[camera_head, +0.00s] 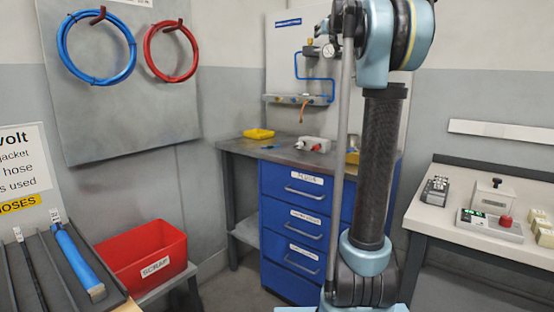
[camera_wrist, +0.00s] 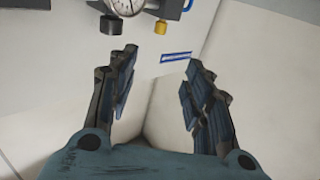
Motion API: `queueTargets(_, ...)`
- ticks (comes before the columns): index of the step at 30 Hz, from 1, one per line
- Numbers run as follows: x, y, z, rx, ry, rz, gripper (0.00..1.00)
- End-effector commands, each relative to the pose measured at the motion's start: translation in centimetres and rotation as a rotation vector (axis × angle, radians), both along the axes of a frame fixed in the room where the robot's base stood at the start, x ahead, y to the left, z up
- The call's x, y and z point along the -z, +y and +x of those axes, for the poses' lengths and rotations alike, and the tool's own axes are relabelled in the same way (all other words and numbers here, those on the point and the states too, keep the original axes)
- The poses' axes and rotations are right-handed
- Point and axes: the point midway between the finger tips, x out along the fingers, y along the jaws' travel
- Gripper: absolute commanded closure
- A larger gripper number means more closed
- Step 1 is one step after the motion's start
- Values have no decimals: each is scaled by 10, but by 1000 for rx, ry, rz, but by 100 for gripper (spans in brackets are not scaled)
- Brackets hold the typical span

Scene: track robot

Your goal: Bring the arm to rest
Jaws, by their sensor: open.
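Behind the fingers are a pale panel and wall. A pressure gauge (camera_wrist: 125,5) and a yellow fitting (camera_wrist: 160,27) show at the top of the wrist view, beyond the fingers and apart from them.
A blue drawer cabinet (camera_head: 292,218) under a dark worktop stands behind my arm. A white bench (camera_head: 480,238) with devices is at right. A red scrap bin (camera_head: 147,256) and a hose tray (camera_head: 104,300) are at left. Blue (camera_head: 129,52) and red (camera_head: 146,48) hoses hang on the wall.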

Motion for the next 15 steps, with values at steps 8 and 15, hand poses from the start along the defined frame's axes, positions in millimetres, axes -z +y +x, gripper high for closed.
queueTargets(8,22,-25,-30,118,3,0,54)
queueTargets(15,70,-55,-78,273,46,-1,54)
